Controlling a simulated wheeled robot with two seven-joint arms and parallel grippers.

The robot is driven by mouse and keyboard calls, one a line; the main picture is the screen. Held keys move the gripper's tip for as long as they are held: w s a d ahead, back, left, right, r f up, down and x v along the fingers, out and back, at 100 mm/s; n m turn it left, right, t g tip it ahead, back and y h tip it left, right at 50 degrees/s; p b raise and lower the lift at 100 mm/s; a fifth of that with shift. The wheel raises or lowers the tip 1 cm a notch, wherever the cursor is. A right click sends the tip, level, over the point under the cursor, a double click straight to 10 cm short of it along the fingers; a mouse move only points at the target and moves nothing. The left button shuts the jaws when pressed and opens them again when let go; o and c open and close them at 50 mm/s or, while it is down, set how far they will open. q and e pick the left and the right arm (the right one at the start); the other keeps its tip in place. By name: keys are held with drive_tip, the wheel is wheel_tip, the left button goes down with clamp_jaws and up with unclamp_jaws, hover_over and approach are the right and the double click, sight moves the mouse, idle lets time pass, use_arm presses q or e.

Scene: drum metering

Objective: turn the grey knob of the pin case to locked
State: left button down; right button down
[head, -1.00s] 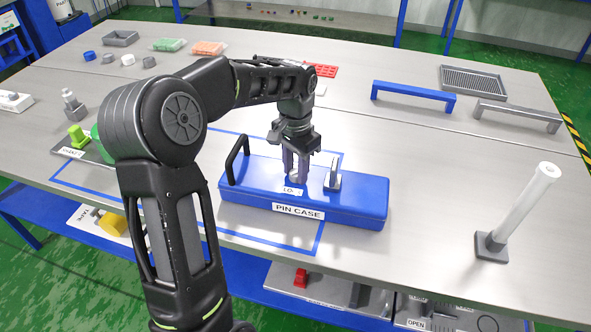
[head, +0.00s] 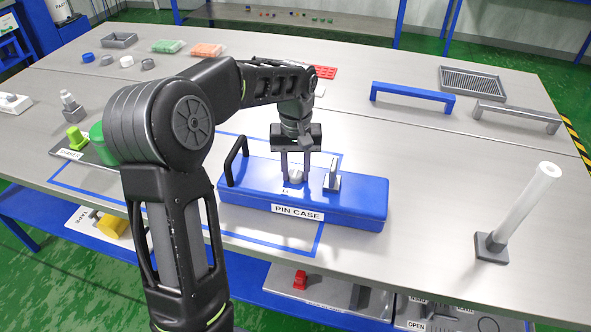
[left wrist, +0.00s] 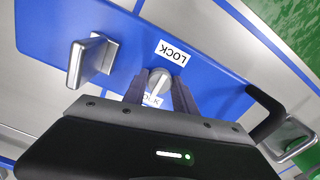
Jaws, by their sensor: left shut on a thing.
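The blue pin case (head: 350,205) lies on the table with a "PIN CASE" label on its front. Its round grey knob (head: 296,176) is on the top, between my left fingers; the knob also shows in the left wrist view (left wrist: 158,80) with a pale line across it. A "LOCK" label (left wrist: 172,52) sits beside the knob, and a second label is partly hidden by my gripper. My left gripper (head: 296,172) points down and is shut on the knob. My right gripper is not in view.
A black handle (head: 238,160) and a grey upright latch (head: 333,176) stand on the case at either side of the knob. A white post (head: 520,208) stands at the right. The table between the case and the post is clear.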

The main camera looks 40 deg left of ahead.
sight(296, 174)
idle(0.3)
use_arm(q)
drive_tip(key=c, duration=1)
unclamp_jaws()
wheel_tip(296, 174, up, 8)
drive_tip(key=shift+f, duration=0.1)
